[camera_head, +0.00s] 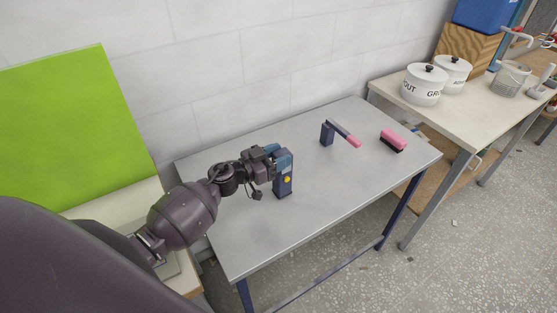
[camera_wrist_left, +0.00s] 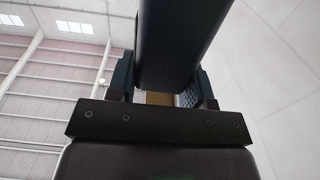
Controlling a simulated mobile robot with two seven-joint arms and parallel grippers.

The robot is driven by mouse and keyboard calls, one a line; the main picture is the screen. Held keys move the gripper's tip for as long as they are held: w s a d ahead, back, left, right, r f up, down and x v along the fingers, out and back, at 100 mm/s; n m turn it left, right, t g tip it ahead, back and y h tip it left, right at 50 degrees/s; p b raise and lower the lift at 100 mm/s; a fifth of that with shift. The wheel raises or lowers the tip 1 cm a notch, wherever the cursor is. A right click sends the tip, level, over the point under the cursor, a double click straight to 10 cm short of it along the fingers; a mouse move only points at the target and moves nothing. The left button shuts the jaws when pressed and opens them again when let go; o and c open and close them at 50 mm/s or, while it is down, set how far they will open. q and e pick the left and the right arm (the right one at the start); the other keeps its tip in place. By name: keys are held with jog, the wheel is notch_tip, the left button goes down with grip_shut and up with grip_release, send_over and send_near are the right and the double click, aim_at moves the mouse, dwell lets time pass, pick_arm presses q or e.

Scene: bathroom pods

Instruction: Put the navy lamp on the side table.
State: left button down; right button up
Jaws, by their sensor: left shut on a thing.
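The navy lamp (camera_head: 283,180) is a small upright block with a yellow spot on its front. My left gripper (camera_head: 275,156) is shut on its upper part, coming in from the left. In the left wrist view the lamp (camera_wrist_left: 180,40) is a dark blue body between the two fingers. The lamp is over the grey-topped table with blue legs (camera_head: 240,235), near its left-middle part; I cannot tell whether its base touches the top. My right gripper is not in view.
On the grey table, a navy block with a pink-tipped bar (camera_head: 327,134) and a pink brush (camera_head: 393,141) stand to the right. A bench (camera_head: 440,130) with white lidded pots (camera_head: 424,84) is farther right. A green panel (camera_head: 80,125) is at left. The table's front is clear.

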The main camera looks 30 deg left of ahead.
pick_arm(q)
jog(key=shift+f, duration=0.35)
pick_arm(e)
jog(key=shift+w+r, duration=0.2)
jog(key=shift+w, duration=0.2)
pick_arm(q)
jog(key=c, duration=0.5)
grip_release()
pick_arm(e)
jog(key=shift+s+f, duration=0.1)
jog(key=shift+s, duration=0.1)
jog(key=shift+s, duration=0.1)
pick_arm(q)
jog(key=shift+s, duration=0.1)
jog(key=shift+v, duration=5.9)
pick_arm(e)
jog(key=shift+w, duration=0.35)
